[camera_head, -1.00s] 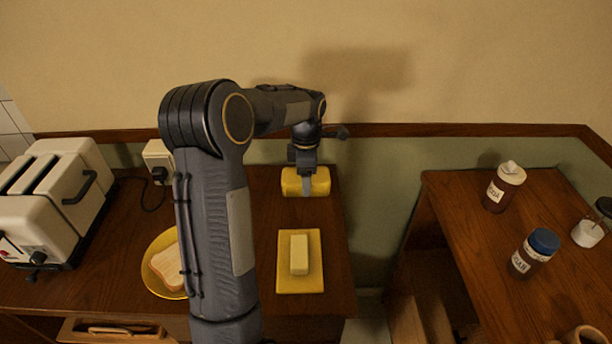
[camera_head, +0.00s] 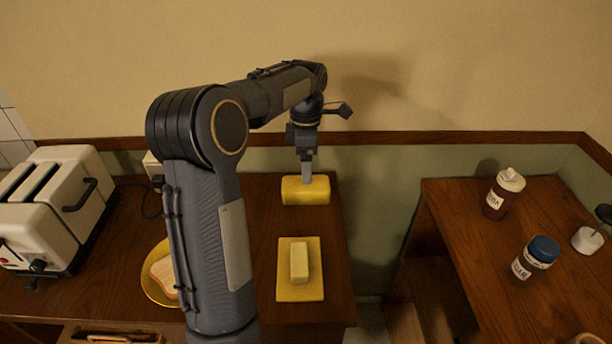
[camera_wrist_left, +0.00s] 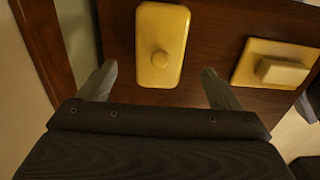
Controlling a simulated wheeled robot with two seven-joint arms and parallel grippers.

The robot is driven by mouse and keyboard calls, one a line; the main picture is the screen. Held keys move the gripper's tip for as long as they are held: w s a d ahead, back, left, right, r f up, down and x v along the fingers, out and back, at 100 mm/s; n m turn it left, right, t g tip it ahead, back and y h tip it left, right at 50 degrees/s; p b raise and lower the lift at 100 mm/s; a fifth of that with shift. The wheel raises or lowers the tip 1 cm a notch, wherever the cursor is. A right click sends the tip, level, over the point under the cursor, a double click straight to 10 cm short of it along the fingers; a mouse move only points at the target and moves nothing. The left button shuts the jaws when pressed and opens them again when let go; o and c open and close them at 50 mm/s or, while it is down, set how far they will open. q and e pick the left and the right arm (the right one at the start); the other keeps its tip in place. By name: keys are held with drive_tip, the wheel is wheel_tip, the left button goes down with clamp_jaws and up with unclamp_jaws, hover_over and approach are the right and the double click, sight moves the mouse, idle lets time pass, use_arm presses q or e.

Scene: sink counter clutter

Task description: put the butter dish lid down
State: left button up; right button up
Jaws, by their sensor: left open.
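The yellow butter dish lid (camera_head: 306,192) rests on the wooden counter near the back right, behind the dish base. It also shows in the left wrist view, its round knob facing up (camera_wrist_left: 161,58). My left gripper (camera_head: 306,176) is just above the lid, pointing down. In the left wrist view its open fingers (camera_wrist_left: 158,72) are apart on either side of the lid, with nothing held. The yellow butter dish base (camera_head: 287,290) lies flat on the counter with a pale stick of butter (camera_head: 299,262) on it. My right gripper is out of view.
A toaster (camera_head: 75,190) stands at the left, and a yellow plate with bread (camera_head: 162,275) is partly hidden by my left arm. A separate table (camera_head: 480,260) at the right holds several jars. A gap separates it from the counter.

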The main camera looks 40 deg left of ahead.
use_arm(q)
wheel_tip(320, 180, up, 4)
drive_tip(key=shift+r, duration=0.1)
drive_tip(key=shift+s+d+r+m, duration=0.15)
drive_tip(key=shift+s+d+m, duration=0.05)
drive_tip(key=shift+s+m, duration=0.1)
drive_tip(key=s+d+r+m+t+h, duration=0.1)
drive_tip(key=s+d+m+t+h, duration=0.15)
drive_tip(key=s+d+m, duration=0.9)
drive_tip(key=s+d+f+m+t, duration=0.1)
drive_tip(key=s+d+f+m, duration=0.2)
drive_tip(key=s+m, duration=0.3)
drive_tip(key=s+d+f+m+t+h, duration=0.1)
drive_tip(key=s+d+f+m+t, duration=0.1)
drive_tip(key=s+d+m, duration=0.3)
drive_tip(key=shift+s+f+m, duration=0.65)
drive_tip(key=shift+s, duration=0.2)
